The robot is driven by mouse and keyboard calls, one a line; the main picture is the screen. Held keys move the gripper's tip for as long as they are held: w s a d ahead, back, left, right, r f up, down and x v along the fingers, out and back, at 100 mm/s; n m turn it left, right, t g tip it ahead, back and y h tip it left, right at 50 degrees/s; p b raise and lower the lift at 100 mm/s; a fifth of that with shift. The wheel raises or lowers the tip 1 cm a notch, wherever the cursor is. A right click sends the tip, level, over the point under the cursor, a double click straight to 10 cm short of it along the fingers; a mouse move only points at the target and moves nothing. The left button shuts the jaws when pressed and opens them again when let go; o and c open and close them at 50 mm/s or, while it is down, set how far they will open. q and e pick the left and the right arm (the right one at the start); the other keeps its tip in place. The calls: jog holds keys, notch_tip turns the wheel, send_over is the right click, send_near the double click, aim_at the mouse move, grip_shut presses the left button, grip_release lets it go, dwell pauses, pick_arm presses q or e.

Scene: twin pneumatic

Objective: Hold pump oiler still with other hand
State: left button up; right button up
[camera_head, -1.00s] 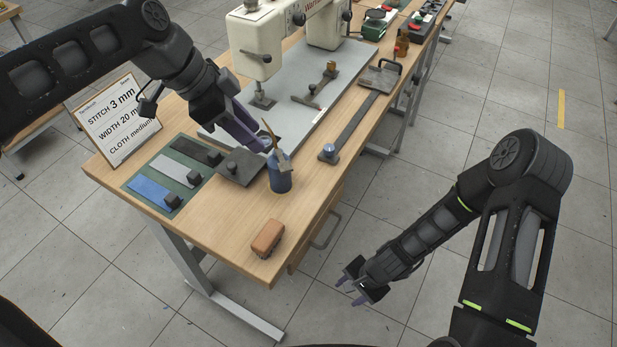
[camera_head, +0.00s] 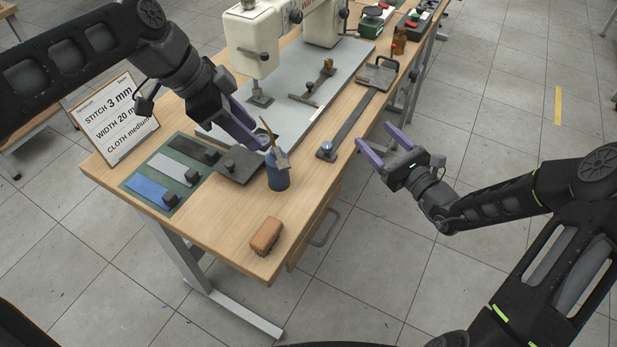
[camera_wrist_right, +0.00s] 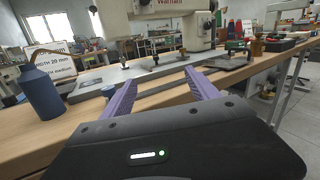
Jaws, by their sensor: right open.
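The pump oiler, a blue can (camera_head: 278,172) with a brass-coloured spout and a metal lever on top, stands upright near the table's front edge. A blue can also shows at the left of the right wrist view (camera_wrist_right: 40,95). My left gripper (camera_head: 262,142) is just behind and left of the oiler's top, its purple fingers pointing down at it. I cannot tell whether it touches the oiler or how wide its fingers are. My right gripper (camera_head: 374,136) is open and empty beyond the table's right edge, apart from the oiler. Its two spread fingers show in the right wrist view (camera_wrist_right: 162,86).
A sewing machine (camera_head: 252,45) stands behind on a grey plate (camera_head: 300,112). A brown brush (camera_head: 266,235) lies at the front corner. Cloth swatches (camera_head: 150,190) and a sign (camera_head: 113,118) are at left. A long bar tool (camera_head: 355,115) lies at right. Wood between brush and oiler is bare.

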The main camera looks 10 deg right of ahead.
jog(key=s+a+r+n+g+y, duration=0.2)
jog(key=s+a+r+n+y, duration=0.15)
jog(key=s+a, duration=0.4)
jog(key=n+g+y, duration=0.2)
jog(key=g+y, duration=0.2)
jog(key=g, duration=0.2)
send_near(288, 172)
jog(key=x, duration=0.5)
jog(key=shift+s+a, duration=0.1)
jog(key=shift+s, duration=0.05)
jog(key=shift+r, duration=0.1)
jog(key=shift+x, duration=3.9)
grip_shut()
pick_arm(q)
jog(key=shift+c, duration=0.5)
